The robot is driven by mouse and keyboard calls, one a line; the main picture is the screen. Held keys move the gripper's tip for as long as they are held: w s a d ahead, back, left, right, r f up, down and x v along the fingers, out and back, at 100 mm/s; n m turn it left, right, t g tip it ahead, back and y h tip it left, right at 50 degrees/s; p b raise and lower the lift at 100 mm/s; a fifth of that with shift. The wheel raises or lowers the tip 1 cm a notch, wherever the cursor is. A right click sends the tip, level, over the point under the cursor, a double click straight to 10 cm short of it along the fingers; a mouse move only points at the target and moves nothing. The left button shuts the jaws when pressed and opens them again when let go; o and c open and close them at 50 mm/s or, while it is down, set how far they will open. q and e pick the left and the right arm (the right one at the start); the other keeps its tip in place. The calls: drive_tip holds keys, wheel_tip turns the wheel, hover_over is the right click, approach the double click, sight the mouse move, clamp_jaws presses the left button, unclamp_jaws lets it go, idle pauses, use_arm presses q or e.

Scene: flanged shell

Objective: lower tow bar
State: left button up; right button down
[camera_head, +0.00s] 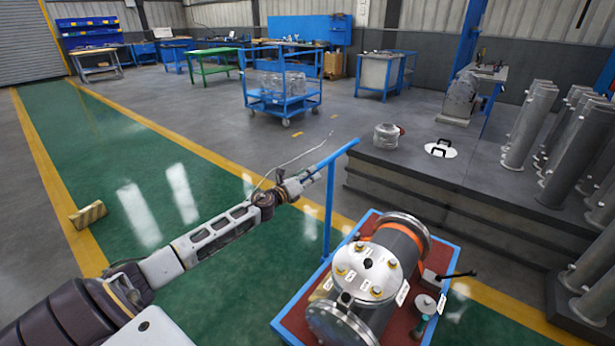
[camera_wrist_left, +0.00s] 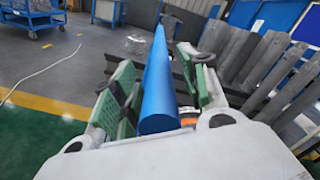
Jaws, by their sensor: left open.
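The tow bar (camera_head: 328,205) is a blue T-shaped bar standing upright at the back left corner of a low blue-edged cart (camera_head: 292,318). Its crossbar (camera_head: 345,150) slopes up to the right in the head view. My left gripper (camera_head: 306,180) is at the left, near end of the crossbar. In the left wrist view, the blue crossbar (camera_wrist_left: 158,85) runs lengthwise between the green-padded fingers of my left gripper (camera_wrist_left: 160,82). The fingers are open, with a gap on the right side; contact on the left cannot be told. My right gripper is not in view.
A grey flanged shell (camera_head: 408,245) with an orange band lies on the cart. A raised grey platform (camera_head: 400,172) with several upright grey columns (camera_head: 530,125) stands behind right. A blue trolley (camera_head: 283,100) stands farther back.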

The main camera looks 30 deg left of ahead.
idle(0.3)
use_arm(q)
clamp_jaws()
drive_tip(key=shift+a, duration=0.1)
idle(0.4)
